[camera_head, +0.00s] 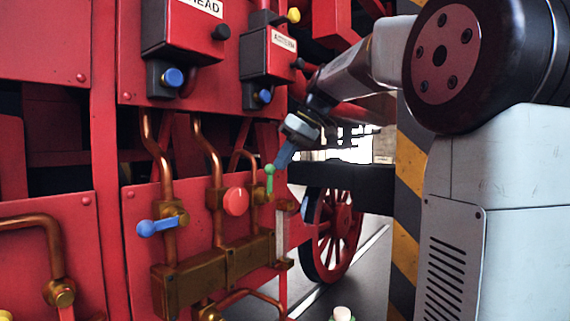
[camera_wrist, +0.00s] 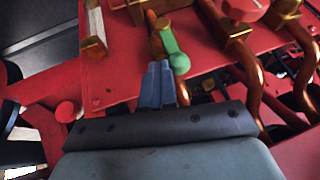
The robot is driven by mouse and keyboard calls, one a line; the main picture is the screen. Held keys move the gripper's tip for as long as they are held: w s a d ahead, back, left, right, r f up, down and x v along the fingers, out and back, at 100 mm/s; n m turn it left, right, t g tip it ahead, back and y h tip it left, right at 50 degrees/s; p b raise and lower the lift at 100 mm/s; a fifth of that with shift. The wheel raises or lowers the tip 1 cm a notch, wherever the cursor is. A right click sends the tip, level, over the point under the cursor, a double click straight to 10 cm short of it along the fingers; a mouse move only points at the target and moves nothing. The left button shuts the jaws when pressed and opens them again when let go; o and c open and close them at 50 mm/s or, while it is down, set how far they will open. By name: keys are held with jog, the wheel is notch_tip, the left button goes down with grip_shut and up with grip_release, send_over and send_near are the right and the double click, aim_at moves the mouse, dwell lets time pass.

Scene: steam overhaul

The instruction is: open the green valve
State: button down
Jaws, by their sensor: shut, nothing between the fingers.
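The green valve handle (camera_head: 269,181) stands roughly upright on a brass fitting on the red panel, near the middle of the head view. In the wrist view the green handle (camera_wrist: 174,48) lies just beyond and slightly right of my fingertips. Its rounded end is closest to me. My gripper (camera_head: 279,164) reaches in from the upper right, its blue fingers close beside the handle's upper end. In the wrist view my gripper (camera_wrist: 160,67) has its two fingers together with nothing between them. I cannot tell whether a finger touches the handle.
A blue lever valve (camera_head: 158,226) and a round red valve knob (camera_head: 236,201) sit left of the green one on copper pipes. A brass manifold (camera_head: 215,272) runs below. Red boxes (camera_head: 268,52) hang above. A red spoked wheel (camera_head: 335,232) stands behind, right.

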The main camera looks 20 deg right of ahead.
jog(key=shift+a, duration=0.15)
jog(key=w+d+f+v, duration=0.1)
jog(key=w+d+v, duration=0.1)
jog(key=v, duration=1)
jog(key=s+a+f+m+t+h, duration=0.1)
jog(key=s+a+f+m+h, duration=0.1)
jog(key=s+f, duration=1)
jog(key=s+a+f+m+t+h, duration=0.1)
jog(key=s+a+f+m+h, duration=0.2)
jog(key=s+f, duration=0.9)
notch_tip(320, 180, down, 7)
jog(key=shift+a+f+m+t, duration=0.1)
jog(key=shift+a+m+t, duration=0.2)
jog(key=shift+m, duration=0.8)
